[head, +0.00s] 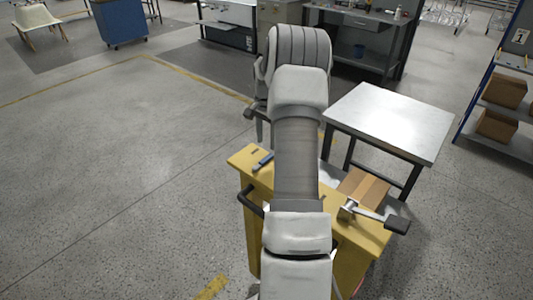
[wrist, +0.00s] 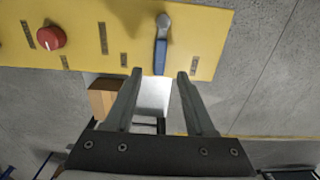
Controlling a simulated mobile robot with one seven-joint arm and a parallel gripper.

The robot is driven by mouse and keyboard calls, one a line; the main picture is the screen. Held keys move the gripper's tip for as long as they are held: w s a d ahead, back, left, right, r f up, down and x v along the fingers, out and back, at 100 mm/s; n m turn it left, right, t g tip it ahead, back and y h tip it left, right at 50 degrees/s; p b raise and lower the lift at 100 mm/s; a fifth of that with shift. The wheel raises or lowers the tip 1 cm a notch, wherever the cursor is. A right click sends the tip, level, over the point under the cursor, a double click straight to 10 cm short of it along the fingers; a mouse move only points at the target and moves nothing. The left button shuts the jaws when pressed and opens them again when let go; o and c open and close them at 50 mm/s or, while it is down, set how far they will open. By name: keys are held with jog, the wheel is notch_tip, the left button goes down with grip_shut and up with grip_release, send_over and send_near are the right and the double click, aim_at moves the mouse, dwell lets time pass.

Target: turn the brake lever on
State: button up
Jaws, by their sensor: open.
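A lever with a blue handle (head: 262,160) lies near the left end of the yellow panel. In the wrist view this blue lever (wrist: 161,52) hangs from a grey round pivot, its handle pointing toward my gripper. My gripper (wrist: 160,74) is open and empty, and the handle's end is between or just beyond its fingertips; contact cannot be told. A second, larger metal lever with a black grip (head: 394,223) sticks out at the panel's right end. The frames do not show which is the brake lever.
The yellow panel (head: 372,238) tops a cart with a black side handle (head: 250,202). A red knob (wrist: 51,38) sits on the panel. A cardboard box (head: 372,189) and a white-topped table (head: 390,120) are behind it. Open floor lies to the left.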

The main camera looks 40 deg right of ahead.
notch_tip(320, 180, down, 7)
jog(key=shift+r, duration=0.15)
grip_shut()
dwell(0.4)
dwell(1.1)
